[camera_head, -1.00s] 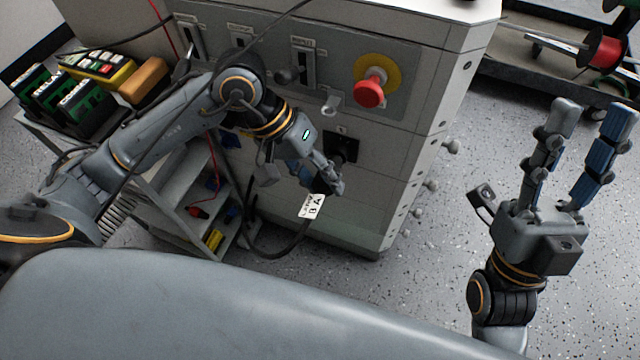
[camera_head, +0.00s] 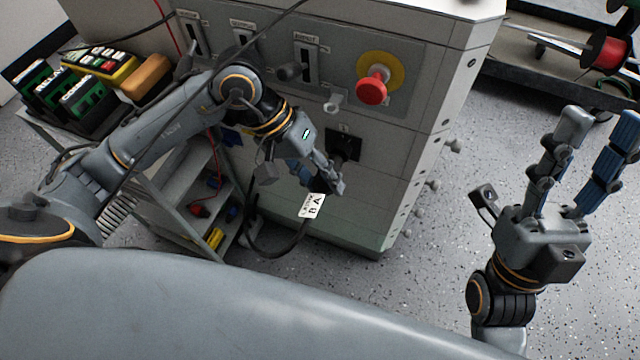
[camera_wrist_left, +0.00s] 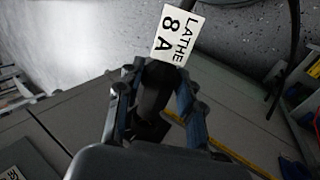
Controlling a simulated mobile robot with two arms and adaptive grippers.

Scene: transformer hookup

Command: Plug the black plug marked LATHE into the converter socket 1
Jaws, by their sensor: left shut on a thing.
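My left gripper (camera_head: 328,184) is in front of the grey converter cabinet (camera_head: 300,212), just below socket 1 (camera_head: 343,143), a dark square on its front. It is shut on the black LATHE plug; the plug (camera_wrist_left: 156,88) shows between the fingers in the left wrist view. The white tag (camera_head: 312,205) hangs below the fingers and reads LATHE 8 A in the left wrist view (camera_wrist_left: 175,35). The fingers hide much of the plug, and I cannot tell whether it touches the socket. My right gripper (camera_head: 598,118) is open and empty at the right.
A red stop button (camera_head: 371,90) on a yellow disc and several levers are above the socket. A black cable (camera_head: 275,254) loops down from the plug. A grey shelf cart (camera_head: 180,185) stands at left, with green modules (camera_head: 80,98) on top. Speckled floor is free at right.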

